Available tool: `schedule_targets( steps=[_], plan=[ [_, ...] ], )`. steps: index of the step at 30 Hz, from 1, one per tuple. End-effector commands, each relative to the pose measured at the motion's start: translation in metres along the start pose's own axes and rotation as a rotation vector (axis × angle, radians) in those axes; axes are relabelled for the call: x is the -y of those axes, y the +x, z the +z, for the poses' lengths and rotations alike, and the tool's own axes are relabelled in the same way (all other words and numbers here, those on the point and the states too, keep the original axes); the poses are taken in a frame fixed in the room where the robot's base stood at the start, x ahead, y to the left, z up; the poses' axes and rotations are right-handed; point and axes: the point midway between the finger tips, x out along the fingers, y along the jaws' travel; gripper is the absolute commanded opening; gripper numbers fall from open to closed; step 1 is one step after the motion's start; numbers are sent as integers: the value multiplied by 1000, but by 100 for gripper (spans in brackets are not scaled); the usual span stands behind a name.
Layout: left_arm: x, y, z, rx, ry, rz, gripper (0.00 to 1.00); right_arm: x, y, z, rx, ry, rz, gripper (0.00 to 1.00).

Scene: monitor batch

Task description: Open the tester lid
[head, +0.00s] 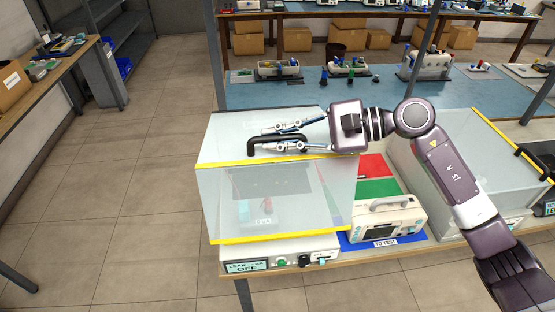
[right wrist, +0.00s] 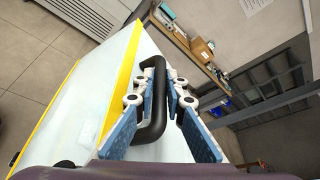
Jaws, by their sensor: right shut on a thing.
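The tester lid (head: 225,200) is a clear box-shaped cover with yellow edges over the left tester base (head: 300,250). It looks lowered, with its lower front edge close to the base. A black bar handle (head: 256,140) is on its top near the front edge; it also shows in the right wrist view (right wrist: 158,110). My right gripper (head: 272,138) comes in from the right, its fingers on either side of the handle and shut on it. A device inside shows dimly through the lid. My left gripper is not in view.
A pale monitor (head: 390,222) stands on the blue pad (head: 415,238), right of the tester. Red (head: 371,166) and green (head: 375,188) areas lie behind it. A second clear cover (head: 455,155) stands farther right. A blue bench (head: 270,95) with parts is behind.

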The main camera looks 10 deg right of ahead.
Motion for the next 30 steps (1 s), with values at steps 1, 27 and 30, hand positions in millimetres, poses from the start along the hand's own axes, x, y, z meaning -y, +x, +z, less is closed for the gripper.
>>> schedule_targets(
  steps=[1,27,30],
  plan=[
    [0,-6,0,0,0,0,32,17,-4,9,0,23,6,0],
    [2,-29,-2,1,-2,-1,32,107,-13,30,4,322,129,0],
    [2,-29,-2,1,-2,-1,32,107,-13,30,4,323,129,0]
  ],
)
